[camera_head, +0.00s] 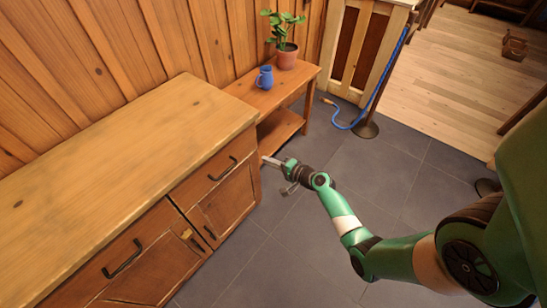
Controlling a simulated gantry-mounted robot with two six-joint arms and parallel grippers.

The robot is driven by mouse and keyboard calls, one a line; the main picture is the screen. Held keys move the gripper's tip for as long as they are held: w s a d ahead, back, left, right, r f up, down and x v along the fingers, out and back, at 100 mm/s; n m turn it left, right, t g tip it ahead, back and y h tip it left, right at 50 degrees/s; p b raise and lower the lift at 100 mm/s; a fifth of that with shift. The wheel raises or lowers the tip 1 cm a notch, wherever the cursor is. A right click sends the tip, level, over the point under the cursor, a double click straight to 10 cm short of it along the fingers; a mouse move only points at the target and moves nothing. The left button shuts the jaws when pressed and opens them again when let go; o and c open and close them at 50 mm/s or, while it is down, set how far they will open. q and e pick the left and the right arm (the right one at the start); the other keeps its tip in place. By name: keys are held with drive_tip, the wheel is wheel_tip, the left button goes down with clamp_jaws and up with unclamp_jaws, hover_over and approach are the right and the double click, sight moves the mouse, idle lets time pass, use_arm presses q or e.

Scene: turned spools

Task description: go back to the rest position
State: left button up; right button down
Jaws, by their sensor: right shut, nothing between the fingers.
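My right arm is green and reaches in from the right edge. My right gripper (270,161) is shut and empty. In the picture it shows just right of the wooden cabinet's corner, over the grey tiled floor and below the small side table. Whether it touches the cabinet or the table cannot be told. My left gripper and left arm are not in view.
The wooden cabinet (110,145) fills the left, its top bare. A side table (272,97) holds a blue jug (264,77) and a potted plant (287,52). A blue rope (381,90) hangs by a post. Grey floor (385,170) is open mid-right.

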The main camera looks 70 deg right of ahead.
drive_tip(key=shift+v, duration=1.1)
drive_tip(key=shift+f, duration=0.15)
